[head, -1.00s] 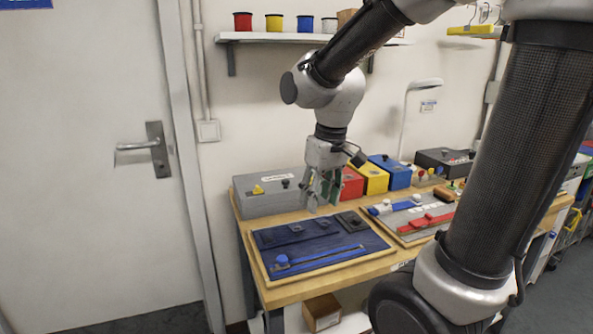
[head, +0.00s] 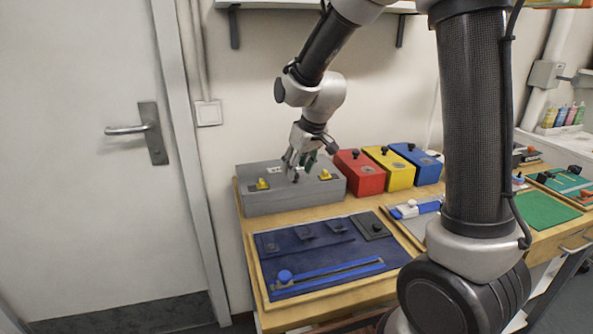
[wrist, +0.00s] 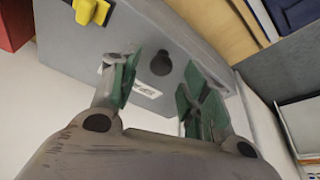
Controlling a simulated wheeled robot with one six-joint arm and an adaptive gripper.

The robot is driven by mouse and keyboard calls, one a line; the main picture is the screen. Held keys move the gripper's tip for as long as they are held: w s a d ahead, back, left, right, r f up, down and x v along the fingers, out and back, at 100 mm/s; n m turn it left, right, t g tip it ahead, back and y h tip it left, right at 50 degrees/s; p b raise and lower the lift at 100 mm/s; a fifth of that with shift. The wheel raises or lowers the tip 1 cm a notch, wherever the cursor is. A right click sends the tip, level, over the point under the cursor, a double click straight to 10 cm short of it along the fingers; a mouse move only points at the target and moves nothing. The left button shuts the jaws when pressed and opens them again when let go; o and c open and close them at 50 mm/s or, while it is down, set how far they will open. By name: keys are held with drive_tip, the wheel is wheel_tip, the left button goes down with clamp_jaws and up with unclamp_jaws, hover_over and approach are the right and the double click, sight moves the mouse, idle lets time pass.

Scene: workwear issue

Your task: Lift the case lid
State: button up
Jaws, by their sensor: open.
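The grey case (head: 285,203) stands at the back left of the bench, its lid closed. Two yellow latches, left (head: 262,184) and right (head: 325,175), sit on it; one latch (wrist: 92,10) also shows in the wrist view. My gripper (head: 297,170) points down over the middle of the lid. In the wrist view my gripper (wrist: 165,82) is open, with its green-padded fingers apart. The black lid knob (wrist: 161,62) appears in the gap between them, with nothing gripped. In the head view the fingers largely cover the knob. I cannot tell the remaining height.
Red (head: 358,178), yellow (head: 392,172) and blue (head: 418,165) boxes stand close to the case's right. A dark blue panel (head: 330,250) with a blue slider lies in front of it. The wall is close behind, and a door (head: 90,150) is at left.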

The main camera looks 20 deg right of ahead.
drive_tip(key=shift+x, duration=1)
clamp_jaws()
drive_tip(key=shift+r, duration=0.1)
